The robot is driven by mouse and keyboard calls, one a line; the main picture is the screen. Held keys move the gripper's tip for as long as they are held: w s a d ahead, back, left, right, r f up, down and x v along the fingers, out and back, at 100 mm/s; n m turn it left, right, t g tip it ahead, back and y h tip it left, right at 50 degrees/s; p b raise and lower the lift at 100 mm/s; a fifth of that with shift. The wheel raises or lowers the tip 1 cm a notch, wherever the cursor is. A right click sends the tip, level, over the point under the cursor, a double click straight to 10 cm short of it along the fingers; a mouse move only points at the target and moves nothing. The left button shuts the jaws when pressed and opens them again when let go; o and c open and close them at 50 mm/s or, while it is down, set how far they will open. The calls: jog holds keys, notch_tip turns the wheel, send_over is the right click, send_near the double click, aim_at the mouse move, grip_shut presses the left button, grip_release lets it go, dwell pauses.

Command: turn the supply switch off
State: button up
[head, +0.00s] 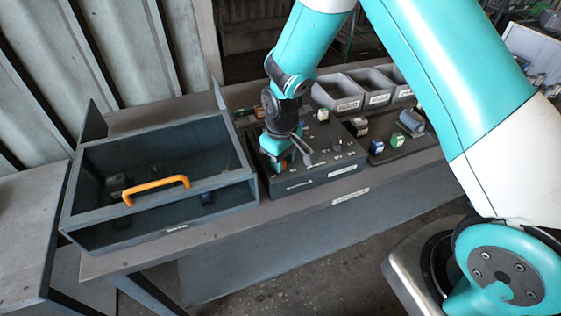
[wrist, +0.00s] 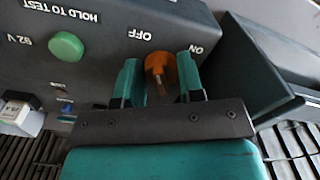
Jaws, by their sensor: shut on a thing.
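The supply switch is an orange knob (wrist: 160,68) on the face of a dark control box (wrist: 100,45), beside the labels OFF and ON, in the wrist view. OFF is printed above the knob to the left, and ON to the upper right. My gripper (wrist: 159,76) has one teal finger on each side of the knob and is shut on it. A pale mark shows low on the knob; which label it points to I cannot tell. In the head view, the box (head: 320,178) sits on the bench and my gripper hides the knob.
A green button (wrist: 66,46) marked HOLD TO TEST is left of the knob. Grey bins (head: 340,92) are behind, and small parts (head: 397,142) lie to the right.

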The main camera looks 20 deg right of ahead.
jog(key=shift+w+n+b, duration=0.1)
jog(key=shift+n+b, duration=0.3)
jog(key=shift+n, duration=1.3)
jog(key=o, duration=0.9)
notch_tip(320, 180, up, 18)
jog(key=b, duration=0.3)
jog(key=shift+f, duration=0.25)
jog(key=s+a+r+y, duration=0.1)
jog(key=s, duration=0.7)
jog(key=s+a+r+m+y, duration=0.1)
jog(key=s+a+r, duration=0.1)
jog(key=s, duration=0.6)
jog(key=s+a+r+y, duration=0.1)
jog(key=s+y, duration=0.1)
jog(key=s, duration=0.6)
jog(key=shift+s+a+r+m, duration=0.2)
jog(key=shift+a+r+m, duration=0.05)
jog(key=shift+a+m, duration=0.15)
